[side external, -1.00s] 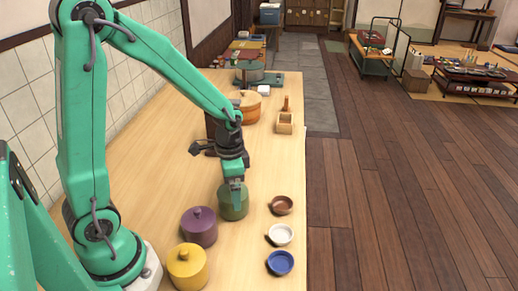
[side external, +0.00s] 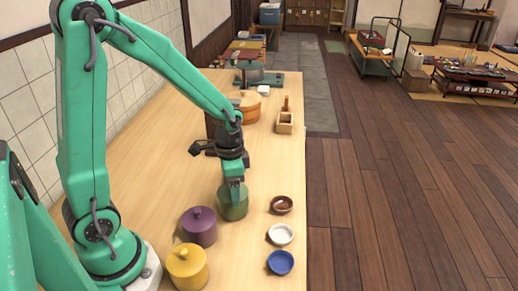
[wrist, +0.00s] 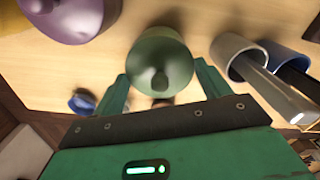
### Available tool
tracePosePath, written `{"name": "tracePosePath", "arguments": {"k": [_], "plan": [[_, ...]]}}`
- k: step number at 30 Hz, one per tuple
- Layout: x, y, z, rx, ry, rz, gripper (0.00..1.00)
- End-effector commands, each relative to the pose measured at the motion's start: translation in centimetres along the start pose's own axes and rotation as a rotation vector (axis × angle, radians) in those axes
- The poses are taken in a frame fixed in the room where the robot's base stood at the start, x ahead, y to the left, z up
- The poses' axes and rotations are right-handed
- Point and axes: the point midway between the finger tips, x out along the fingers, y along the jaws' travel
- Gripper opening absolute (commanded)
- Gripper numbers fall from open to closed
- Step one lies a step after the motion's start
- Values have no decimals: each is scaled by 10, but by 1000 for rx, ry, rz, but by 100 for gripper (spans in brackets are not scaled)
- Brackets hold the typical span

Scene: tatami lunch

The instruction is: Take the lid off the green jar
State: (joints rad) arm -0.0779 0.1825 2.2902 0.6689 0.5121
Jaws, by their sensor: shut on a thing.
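The green jar (side external: 226,208) stands upright on the wooden counter. Its rounded green lid (wrist: 158,48) with a knob shows from above in the wrist view. My gripper (side external: 234,203) points down over the jar, with its fingers at the lid in the side view. In the wrist view its two fingers (wrist: 162,92) lie on either side of the lid, and it is shut on the lid. The exact contact is hard to see. The lid appears seated on the jar; I see no gap.
A purple jar (side external: 198,228) and a yellow jar (side external: 188,268) stand nearer the camera. Brown (side external: 282,204), white (side external: 280,234) and blue (side external: 280,262) dishes line the counter's right edge. An orange pot (side external: 249,107) and a wooden box (side external: 285,123) stand farther back. The counter's middle is clear.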

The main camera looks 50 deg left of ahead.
Motion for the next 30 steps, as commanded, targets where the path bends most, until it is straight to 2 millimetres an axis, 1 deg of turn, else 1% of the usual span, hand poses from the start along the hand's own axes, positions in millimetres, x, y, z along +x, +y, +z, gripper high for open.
{"name": "tracePosePath", "arguments": {"k": [8, 11, 17, 23, 30], "plan": [[-8, 0, -1, 0, 3, -1, 53], [-16, 0, -1, 0, 3, -2, 53], [-40, 0, -1, 0, 4, -2, 53], [-58, 28, 0, 6, 4, -2, 53], [-81, 68, 1, 7, 3, -1, 53]]}}
